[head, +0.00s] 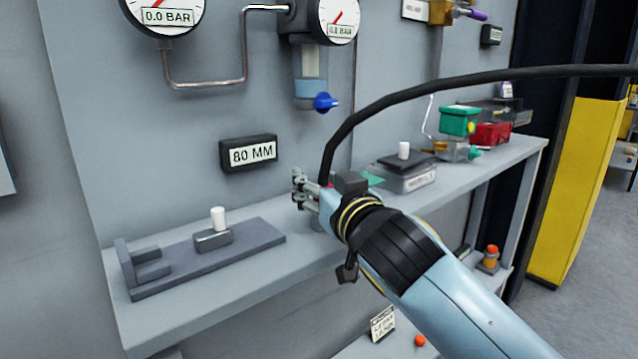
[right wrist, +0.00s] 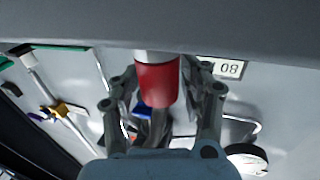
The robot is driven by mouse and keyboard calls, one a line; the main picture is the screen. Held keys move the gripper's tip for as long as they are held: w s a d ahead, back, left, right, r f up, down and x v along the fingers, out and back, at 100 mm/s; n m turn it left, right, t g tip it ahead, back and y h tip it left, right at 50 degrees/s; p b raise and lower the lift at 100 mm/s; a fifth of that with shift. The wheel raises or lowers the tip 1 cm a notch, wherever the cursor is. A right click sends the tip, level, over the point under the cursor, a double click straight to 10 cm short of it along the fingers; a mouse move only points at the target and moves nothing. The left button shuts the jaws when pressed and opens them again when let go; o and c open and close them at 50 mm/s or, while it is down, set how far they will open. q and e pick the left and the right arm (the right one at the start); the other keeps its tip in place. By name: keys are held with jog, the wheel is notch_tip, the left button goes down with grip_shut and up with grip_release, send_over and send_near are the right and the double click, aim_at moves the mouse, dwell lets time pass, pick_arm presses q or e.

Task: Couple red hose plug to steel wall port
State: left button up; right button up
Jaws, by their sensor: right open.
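The red plug (right wrist: 158,84) shows in the right wrist view as a red cylinder with a pale collar against a grey surface. It stands between the fingers of my right gripper, which is open around it. I cannot pick out the steel wall port. My left gripper is not in view.
The grey bench (head: 190,299) runs along the wall. A fixture with a white knob (head: 218,219) stands at its left, with clear bench in front. The 80 MM sign (head: 248,153), gauges (head: 338,18) and a blue valve (head: 326,102) are on the wall. Green (head: 460,120) and red boxes (head: 491,133) stand at right.

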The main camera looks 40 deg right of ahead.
jog(key=shift+s+f, duration=0.1)
jog(key=shift+s, duration=0.05)
jog(key=v, duration=1.1)
jog(key=shift+s, duration=0.35)
jog(key=shift+a, duration=0.1)
